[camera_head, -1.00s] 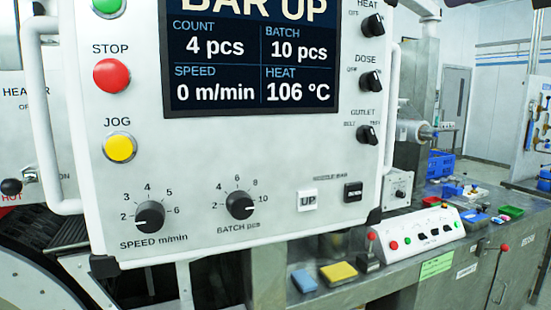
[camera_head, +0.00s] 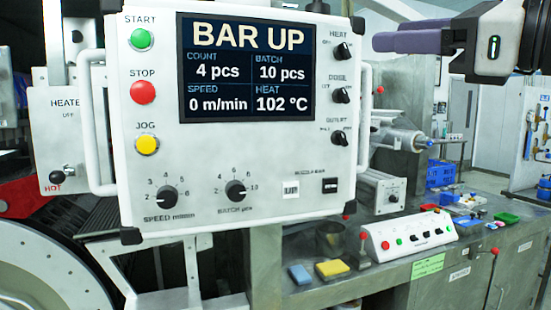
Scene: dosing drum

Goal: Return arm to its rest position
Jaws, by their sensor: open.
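My gripper (camera_head: 384,42) shows at the upper right of the head view, its purple fingers pointing left. It is open, with nothing seen between the fingers. It hangs in front of the scene, just right of the white control panel (camera_head: 262,145), and appears apart from it. The panel screen (camera_head: 246,68) reads BAR UP, count 4 pcs, batch 10 pcs, speed 0 m/min, heat 102 °C. The rest of my arm is mostly out of view.
A metal bench (camera_head: 375,283) runs along the lower right with a sloped button box (camera_head: 412,235), a blue block (camera_head: 300,274) and a yellow block (camera_head: 332,268). A heater box (camera_head: 62,130) and a large drum (camera_head: 45,270) stand at the left.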

